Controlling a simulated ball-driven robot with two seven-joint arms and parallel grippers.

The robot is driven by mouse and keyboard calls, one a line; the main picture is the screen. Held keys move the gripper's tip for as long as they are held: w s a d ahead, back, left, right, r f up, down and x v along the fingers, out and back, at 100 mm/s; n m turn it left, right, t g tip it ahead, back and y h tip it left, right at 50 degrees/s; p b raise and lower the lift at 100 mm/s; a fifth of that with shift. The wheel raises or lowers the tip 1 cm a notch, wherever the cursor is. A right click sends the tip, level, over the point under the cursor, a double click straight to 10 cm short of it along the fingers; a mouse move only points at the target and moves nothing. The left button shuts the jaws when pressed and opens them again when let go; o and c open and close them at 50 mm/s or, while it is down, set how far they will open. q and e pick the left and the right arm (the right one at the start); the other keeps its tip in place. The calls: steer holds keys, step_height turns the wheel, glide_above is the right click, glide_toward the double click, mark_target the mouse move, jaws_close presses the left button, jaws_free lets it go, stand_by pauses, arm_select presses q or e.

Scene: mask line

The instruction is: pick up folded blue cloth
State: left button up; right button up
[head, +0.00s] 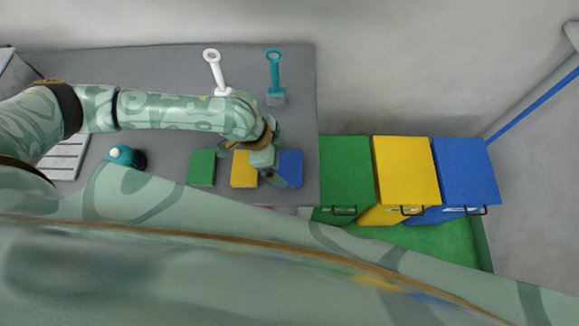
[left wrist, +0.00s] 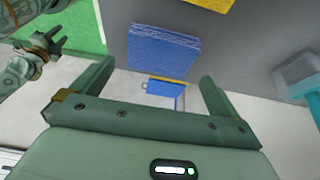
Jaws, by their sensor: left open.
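The folded blue cloth (head: 291,168) lies flat on the grey table near its right edge, right of a folded yellow cloth. My left gripper (head: 266,163) is over the gap between the yellow and blue cloths and hides the blue cloth's left edge. In the left wrist view the blue cloth (left wrist: 163,48) lies beyond the open, empty fingers (left wrist: 156,74), roughly in line with the space between them. My right gripper (left wrist: 54,36) shows at the upper left of that view, small, with its fingers apart and nothing seen between them.
A yellow cloth (head: 243,169) and a green cloth (head: 202,168) lie left of the blue one. Green (head: 346,168), yellow (head: 405,168) and blue (head: 465,170) bins stand right of the table.

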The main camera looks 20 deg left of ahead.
arm_select(q)
steer(key=b+x, duration=0.1)
steer(key=x, duration=0.4)
steer(key=shift+a+f, duration=0.1)
steer(key=shift+f, duration=0.05)
steer(key=c, duration=0.7)
steer(key=shift+r, duration=0.65)
steer(key=r, duration=0.2)
steer(key=r+p, duration=0.1)
steer(key=shift+s+a, duration=0.1)
steer(key=shift+s, duration=0.15)
steer(key=s+r+p, duration=0.1)
steer(key=r, duration=0.1)
steer(key=s+a+r+p, duration=0.1)
steer(key=s+r, duration=0.1)
steer(key=shift+s+r, duration=0.2)
steer(key=shift+s, duration=0.05)
steer(key=s+a+r, duration=0.1)
steer(key=s+r, duration=0.1)
steer(key=s, duration=0.2)
steer(key=s+a+r+p, duration=0.1)
steer(key=s+a+r, duration=0.1)
steer(key=s, duration=0.3)
steer(key=shift+s+r, duration=0.25)
